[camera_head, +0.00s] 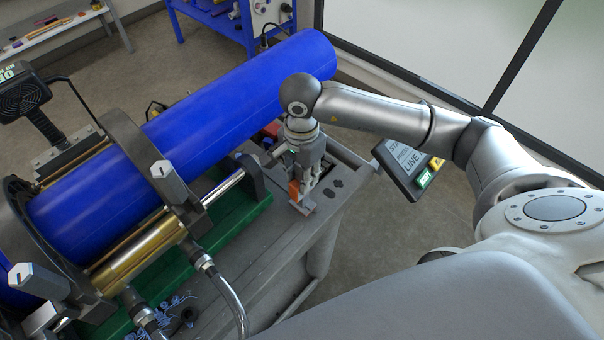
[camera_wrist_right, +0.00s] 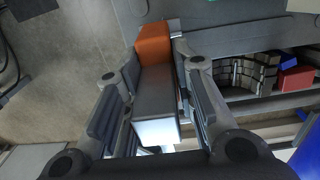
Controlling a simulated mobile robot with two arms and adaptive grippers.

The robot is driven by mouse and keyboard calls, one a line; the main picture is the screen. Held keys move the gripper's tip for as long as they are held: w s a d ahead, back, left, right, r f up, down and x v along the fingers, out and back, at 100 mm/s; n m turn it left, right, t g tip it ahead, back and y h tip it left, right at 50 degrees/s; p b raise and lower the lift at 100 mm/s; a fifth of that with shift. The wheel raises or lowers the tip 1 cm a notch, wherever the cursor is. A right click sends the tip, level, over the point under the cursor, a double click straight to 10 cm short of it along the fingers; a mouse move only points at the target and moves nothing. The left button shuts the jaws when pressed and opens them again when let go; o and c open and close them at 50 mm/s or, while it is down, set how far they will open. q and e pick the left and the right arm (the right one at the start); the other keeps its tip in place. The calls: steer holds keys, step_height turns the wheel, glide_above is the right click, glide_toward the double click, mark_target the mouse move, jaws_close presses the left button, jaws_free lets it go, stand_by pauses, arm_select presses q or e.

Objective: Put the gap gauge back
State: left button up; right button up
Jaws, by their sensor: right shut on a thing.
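The gap gauge (camera_wrist_right: 155,88) is a grey block with an orange end and a pale face nearer the wrist camera. My right gripper (camera_wrist_right: 156,62) has a finger on each side of it and is shut on it. In the head view, my right gripper (camera_head: 303,194) points down over the grey cart top near its right corner. The gauge's orange part (camera_head: 294,188) shows at the fingers there; the rest is mostly hidden. I cannot tell whether the gauge touches the cart top. My left gripper is not in view.
A long blue pipe (camera_head: 215,115) lies in the clamps left of my right gripper. A control panel (camera_head: 408,165) stands to the right. An open compartment beside the gripper holds a red block (camera_wrist_right: 296,79) and a dark ribbed item (camera_wrist_right: 243,72). The cart top's front strip (camera_head: 285,245) is bare.

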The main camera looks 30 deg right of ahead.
steer(key=shift+f+p, duration=0.3)
steer(key=shift+f, duration=0.35)
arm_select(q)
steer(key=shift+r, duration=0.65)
arm_select(e)
steer(key=shift+f, duration=0.15)
steer(key=shift+f+b, duration=0.15)
steer(key=shift+b, duration=0.15)
steer(key=o, duration=1)
steer(key=shift+c, duration=0.2)
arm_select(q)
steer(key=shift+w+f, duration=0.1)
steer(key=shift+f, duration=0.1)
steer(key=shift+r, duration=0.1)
